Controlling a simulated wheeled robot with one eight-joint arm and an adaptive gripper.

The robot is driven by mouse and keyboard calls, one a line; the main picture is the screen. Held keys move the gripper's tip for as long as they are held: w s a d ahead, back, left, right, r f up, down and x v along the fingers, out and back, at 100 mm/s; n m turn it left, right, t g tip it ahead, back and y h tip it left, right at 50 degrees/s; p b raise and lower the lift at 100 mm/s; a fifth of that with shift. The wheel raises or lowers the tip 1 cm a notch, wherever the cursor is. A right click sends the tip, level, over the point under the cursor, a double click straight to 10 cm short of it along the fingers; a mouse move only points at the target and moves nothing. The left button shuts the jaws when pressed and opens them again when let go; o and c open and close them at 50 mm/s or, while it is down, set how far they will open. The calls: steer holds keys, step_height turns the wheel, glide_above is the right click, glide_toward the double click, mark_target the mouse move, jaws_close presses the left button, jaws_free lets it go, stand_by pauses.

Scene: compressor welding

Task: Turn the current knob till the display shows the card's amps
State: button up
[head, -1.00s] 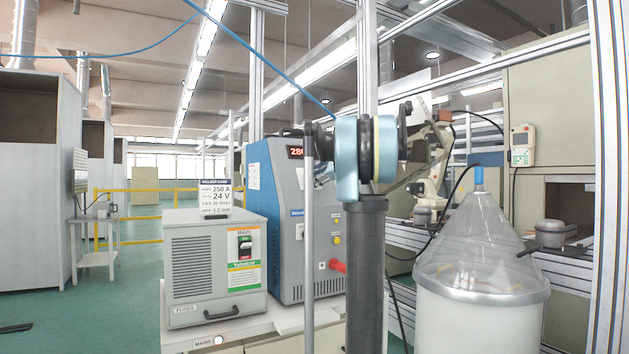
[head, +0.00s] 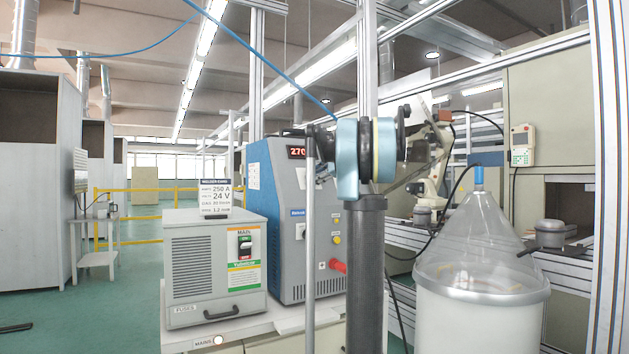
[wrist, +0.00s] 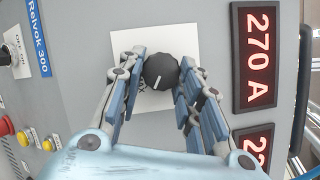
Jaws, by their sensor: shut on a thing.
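The welder (head: 290,220) is a blue and grey cabinet on the bench. Its red display (head: 297,152) is partly hidden by my arm in the head view. In the wrist view the upper display (wrist: 256,57) reads 270 A. The black current knob (wrist: 160,72) with a white pointer line sits on a white square plate. My gripper (wrist: 161,76) is shut on the knob, its fingers on both sides. The card (head: 216,191) stands on the grey mains box and reads 250 A and 24 V.
The grey mains box (head: 213,265) stands left of the welder, with a switch and a front handle. A second display (wrist: 254,152) is cut off in the wrist view. A red knob (wrist: 4,128) and yellow buttons lie at its left. A clear-hooded drum (head: 482,290) stands at the right.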

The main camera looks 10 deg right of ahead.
steer(key=n+g, duration=0.1)
steer(key=n, duration=0.2)
steer(key=shift+w+r+n, duration=0.1)
steer(key=shift+n, duration=0.2)
steer(key=shift+r+n+g+h, duration=0.1)
steer(key=shift+n+g+h, duration=0.55)
steer(key=shift+n, duration=0.95)
steer(key=o, duration=1.1)
steer(key=shift+c, duration=0.2)
steer(key=shift+r, duration=0.1)
steer(key=v, duration=1.1)
steer(key=shift+d+r, duration=0.2)
steer(key=shift+d, duration=0.15)
